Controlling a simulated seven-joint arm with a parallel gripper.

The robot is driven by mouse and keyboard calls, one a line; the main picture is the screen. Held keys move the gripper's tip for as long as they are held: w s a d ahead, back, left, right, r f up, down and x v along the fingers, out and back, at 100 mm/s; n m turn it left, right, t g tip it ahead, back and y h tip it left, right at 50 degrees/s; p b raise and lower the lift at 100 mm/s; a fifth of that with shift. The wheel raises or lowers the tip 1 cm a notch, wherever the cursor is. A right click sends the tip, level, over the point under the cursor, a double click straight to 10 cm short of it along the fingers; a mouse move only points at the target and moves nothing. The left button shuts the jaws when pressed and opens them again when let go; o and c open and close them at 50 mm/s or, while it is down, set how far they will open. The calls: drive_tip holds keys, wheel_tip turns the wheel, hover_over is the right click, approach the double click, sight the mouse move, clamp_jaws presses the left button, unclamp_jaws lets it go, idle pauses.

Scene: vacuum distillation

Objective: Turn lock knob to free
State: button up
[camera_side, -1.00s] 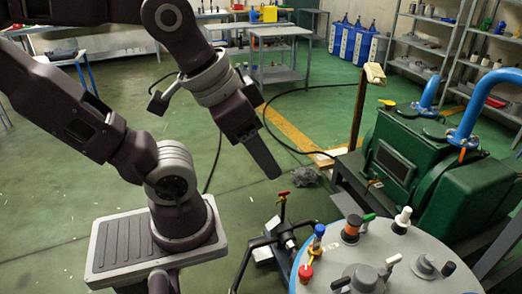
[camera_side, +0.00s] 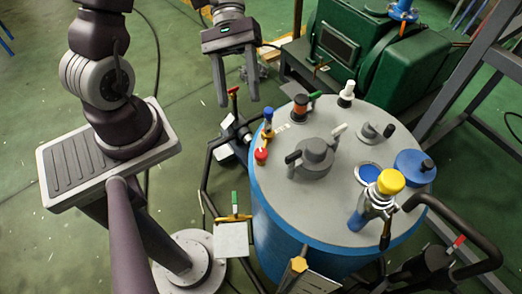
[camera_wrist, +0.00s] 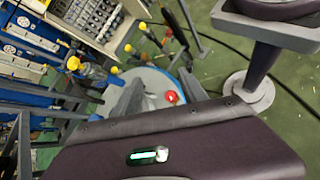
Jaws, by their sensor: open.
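The grey lid (camera_side: 330,215) of a blue round vessel (camera_side: 270,235) carries several knobs and valves. I cannot tell for sure which one is the lock knob. A red knob (camera_side: 261,156) and a blue-topped valve (camera_side: 268,122) stand at its left edge. A grey central cap with a dark handle (camera_side: 312,157) stands near the middle. My gripper (camera_side: 238,103) is open and empty, its fingers pointing down beyond the lid's upper left edge, apart from the knobs. In the wrist view, the red knob (camera_wrist: 171,97) appears between the fingers of my gripper (camera_wrist: 165,88).
A black-and-orange knob (camera_side: 300,108) and a white-topped valve (camera_side: 346,93) stand along the lid's far edge. A yellow-topped valve (camera_side: 390,182) rises at the right. Green machinery (camera_side: 350,45) stands behind. Black pipes and a red-handled valve (camera_side: 233,91) are left of the vessel.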

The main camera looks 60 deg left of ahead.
wheel_tip(320, 180, down, 8)
drive_tip(key=w+r+n+t+h, duration=0.1)
drive_tip(key=n+t+h, duration=0.1)
drive_tip(key=n+h, duration=0.3)
drive_tip(key=n+t+h, duration=0.3)
drive_tip(key=n+t, duration=0.3)
drive_tip(key=n, duration=0.1)
approach(257, 150)
drive_tip(key=x, duration=0.4)
drive_tip(key=shift+w+d+f, duration=0.2)
drive_tip(key=shift+d+f, duration=0.05)
drive_tip(key=shift+f, duration=0.1)
drive_tip(key=x, duration=0.6)
drive_tip(key=shift+w+d, duration=0.1)
drive_tip(key=shift+d, duration=0.25)
